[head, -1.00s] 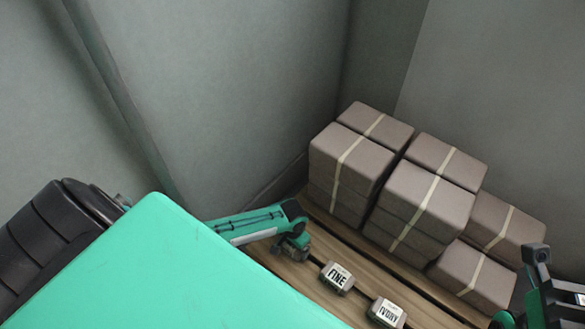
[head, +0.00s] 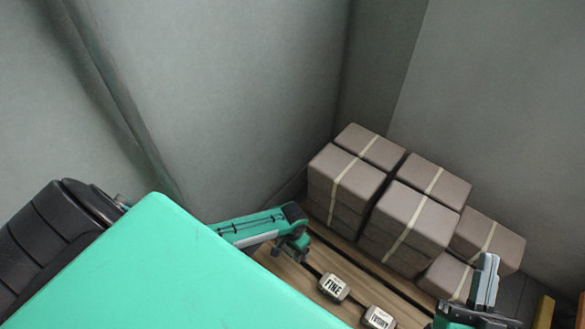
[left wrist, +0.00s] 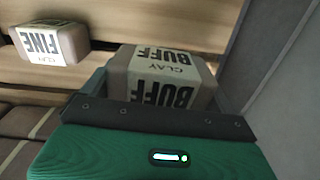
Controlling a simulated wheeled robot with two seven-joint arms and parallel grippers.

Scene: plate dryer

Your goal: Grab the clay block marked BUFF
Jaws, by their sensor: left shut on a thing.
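The clay block marked BUFF (left wrist: 165,62) fills the space in front of my left gripper in the left wrist view, its white label with black letters facing up. My left gripper (head: 292,252) is shut on it, over the wooden slats at the left of the labelled blocks. In the head view the gripper mostly hides the block. My right gripper (head: 482,290) is at the lower right, in front of the stack; its fingertips are not clear.
Blocks marked FINE (head: 333,287) and IVORY (head: 378,317) sit on the wooden slats (head: 285,274) to the right of my left gripper. A stack of strapped grey-brown blocks (head: 410,207) stands behind. Grey walls (head: 240,90) close in the back and left.

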